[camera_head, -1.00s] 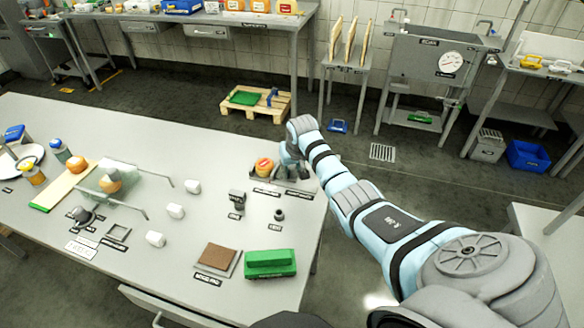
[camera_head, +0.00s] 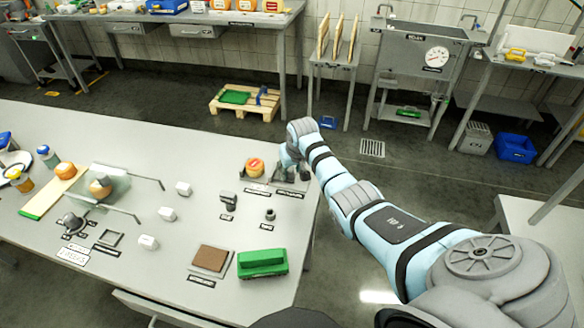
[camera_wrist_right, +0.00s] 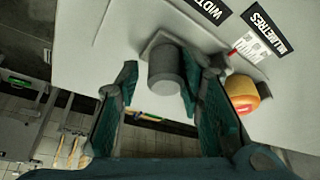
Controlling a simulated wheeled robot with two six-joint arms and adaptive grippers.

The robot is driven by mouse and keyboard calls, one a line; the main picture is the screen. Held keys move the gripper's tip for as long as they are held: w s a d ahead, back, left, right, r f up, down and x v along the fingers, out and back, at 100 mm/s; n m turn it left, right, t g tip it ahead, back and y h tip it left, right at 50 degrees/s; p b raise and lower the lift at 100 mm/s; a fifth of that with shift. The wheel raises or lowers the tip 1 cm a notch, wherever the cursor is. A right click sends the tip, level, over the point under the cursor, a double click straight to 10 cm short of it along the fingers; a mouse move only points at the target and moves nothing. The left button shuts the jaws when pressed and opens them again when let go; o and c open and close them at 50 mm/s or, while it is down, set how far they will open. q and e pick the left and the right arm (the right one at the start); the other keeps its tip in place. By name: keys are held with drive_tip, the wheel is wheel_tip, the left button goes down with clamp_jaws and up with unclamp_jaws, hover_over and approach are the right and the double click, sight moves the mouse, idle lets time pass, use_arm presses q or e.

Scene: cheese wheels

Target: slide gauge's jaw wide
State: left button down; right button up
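The gauge (camera_head: 275,181) lies near the far right corner of the long table, partly hidden by my right gripper. An orange cheese wheel with a red label (camera_head: 255,167) sits at its left side; it also shows in the right wrist view (camera_wrist_right: 242,93). In that view a grey cylindrical knob (camera_wrist_right: 165,68), apparently on the gauge's jaw, stands between the fingers of my right gripper (camera_wrist_right: 158,88). The fingers are apart, one on each side; the right one is very close to the knob, and contact is unclear. My right gripper (camera_head: 297,170) is over the gauge in the head view. My left gripper is not visible.
Small grey weights or blocks (camera_head: 228,201), a brown pad (camera_head: 210,259) and a green block (camera_head: 262,263) are on the table near the gauge. White blocks (camera_head: 167,214) and a glass-like plate with a cheese wheel (camera_head: 100,187) are farther left. The floor is beyond the table edge.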

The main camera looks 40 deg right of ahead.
drive_tip(key=v, duration=1.2)
